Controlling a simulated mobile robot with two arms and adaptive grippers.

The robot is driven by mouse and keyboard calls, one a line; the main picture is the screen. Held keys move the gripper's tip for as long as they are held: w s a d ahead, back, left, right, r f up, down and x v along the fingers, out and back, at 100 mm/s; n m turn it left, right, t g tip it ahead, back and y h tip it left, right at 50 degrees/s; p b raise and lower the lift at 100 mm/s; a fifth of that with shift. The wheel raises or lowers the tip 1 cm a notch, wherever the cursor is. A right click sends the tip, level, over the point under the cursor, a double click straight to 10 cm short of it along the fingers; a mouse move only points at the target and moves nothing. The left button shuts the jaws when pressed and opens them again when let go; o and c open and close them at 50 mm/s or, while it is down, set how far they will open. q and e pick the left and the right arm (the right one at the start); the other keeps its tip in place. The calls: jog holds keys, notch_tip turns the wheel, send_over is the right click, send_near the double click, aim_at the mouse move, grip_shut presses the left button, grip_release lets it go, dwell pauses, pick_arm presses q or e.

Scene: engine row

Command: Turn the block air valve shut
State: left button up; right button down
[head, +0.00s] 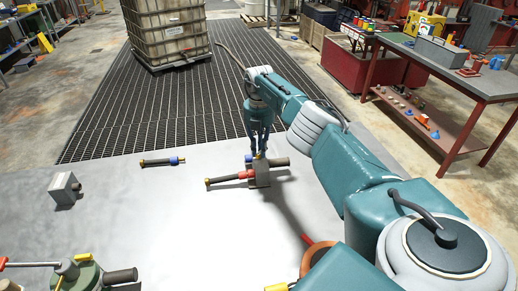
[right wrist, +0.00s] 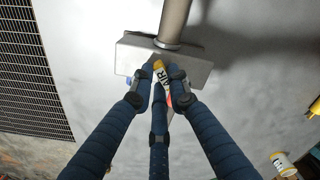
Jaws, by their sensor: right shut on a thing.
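My right gripper (head: 258,154) points down over the block. Its three dark fingers (right wrist: 163,85) are closed around a yellow-tipped handle (right wrist: 158,65) with a white AIR label. The fingers hide part of the handle, so its exact angle is unclear. My left gripper is not in view.
A green valve (head: 86,275) with a red lever stands at the lower left. An orange round part (head: 312,255) sits partly behind my right arm.

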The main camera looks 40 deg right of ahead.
aim_at(260, 152)
jog(key=m+p, duration=0.1)
jog(key=m, duration=0.3)
jog(key=shift+d+r, duration=0.15)
jog(key=shift+m+p, duration=0.6)
jog(key=shift+m, duration=1.2)
jog(key=c, duration=1.7)
grip_release()
jog(key=shift+o, duration=0.2)
jog(key=shift+s, duration=0.1)
notch_tip(260, 152, up, 12)
